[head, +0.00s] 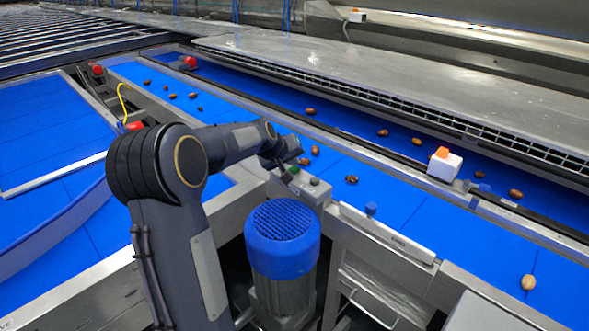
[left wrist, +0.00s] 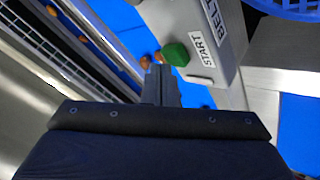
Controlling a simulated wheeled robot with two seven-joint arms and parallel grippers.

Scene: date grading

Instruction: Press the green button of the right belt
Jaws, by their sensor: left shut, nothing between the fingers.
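The green button (left wrist: 175,54) sits on a grey control box beside a START label (left wrist: 202,49) in the left wrist view. In the head view the control box (head: 306,193) stands at the edge of the blue belt (head: 345,170). My left gripper (head: 286,158) is shut and empty, above the far end of the box. In the left wrist view its fingertips (left wrist: 160,72) are right beside the green button; I cannot tell whether they touch it. A second, darker button (head: 314,182) shows on the box. My right gripper is not in view.
A motor with a blue cap (head: 283,240) stands just in front of the box. Brown dates (head: 351,180) lie scattered on the belts. A white box with an orange top (head: 445,165) sits on the divider between belts. A metal guard (head: 385,235) edges the belt at right.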

